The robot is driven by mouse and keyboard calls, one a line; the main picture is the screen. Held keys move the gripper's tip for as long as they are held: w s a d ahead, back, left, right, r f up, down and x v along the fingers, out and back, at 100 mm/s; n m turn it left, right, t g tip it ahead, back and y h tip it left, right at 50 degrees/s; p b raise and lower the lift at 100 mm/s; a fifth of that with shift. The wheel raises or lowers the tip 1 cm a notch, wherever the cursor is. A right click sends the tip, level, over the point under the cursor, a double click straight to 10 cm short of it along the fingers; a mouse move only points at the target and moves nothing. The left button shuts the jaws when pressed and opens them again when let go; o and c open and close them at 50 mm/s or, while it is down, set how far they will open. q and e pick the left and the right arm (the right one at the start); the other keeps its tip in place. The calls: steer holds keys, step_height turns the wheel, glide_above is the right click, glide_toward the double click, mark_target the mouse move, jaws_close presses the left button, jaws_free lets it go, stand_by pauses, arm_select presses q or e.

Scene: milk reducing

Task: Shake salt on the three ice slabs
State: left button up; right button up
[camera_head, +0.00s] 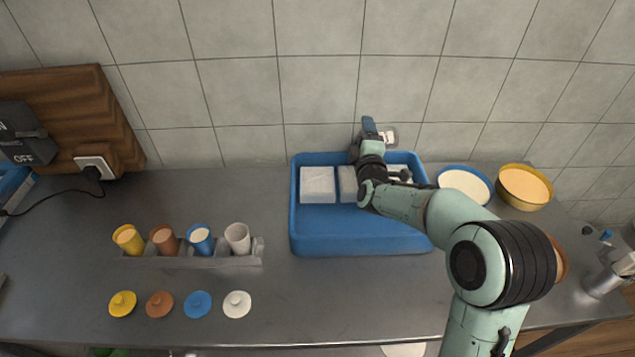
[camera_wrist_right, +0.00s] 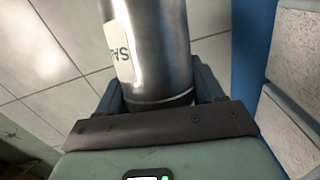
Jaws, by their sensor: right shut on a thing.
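My right gripper (camera_head: 372,136) is above the back edge of the blue tray (camera_head: 360,238). It is shut on a metal salt shaker, a shiny cylinder with a pale label reading "SA" in the right wrist view (camera_wrist_right: 152,50). Its fingers grip both sides. White ice slabs lie in a row in the tray: a left slab (camera_head: 318,184), a middle slab (camera_head: 347,183) partly covered by my arm, and a right one mostly hidden behind it. Two slabs show speckled tops at the right of the wrist view (camera_wrist_right: 297,45). My left gripper is out of view.
A rack (camera_head: 190,260) holds several coloured cups, with matching lids (camera_head: 198,304) in front. A blue-rimmed bowl (camera_head: 464,184) and a yellow bowl (camera_head: 525,186) stand right of the tray. The tiled wall is close behind.

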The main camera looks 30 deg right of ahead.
steer(key=shift+r+m, duration=0.15)
steer(key=shift+m, duration=0.35)
steer(key=shift+r+m+g+y+p, duration=0.25)
steer(key=shift+m+g+y+p, duration=0.1)
steer(key=shift+m, duration=0.35)
steer(key=shift+d+r+m+y, duration=0.15)
steer(key=shift+m+y, duration=0.1)
steer(key=shift+m, duration=0.55)
steer(key=shift+m+y, duration=0.3)
steer(key=shift+m, duration=0.8)
steer(key=shift+r+m+g+y+b, duration=0.25)
steer(key=shift+m+y+b, duration=0.25)
steer(key=shift+m+b, duration=0.3)
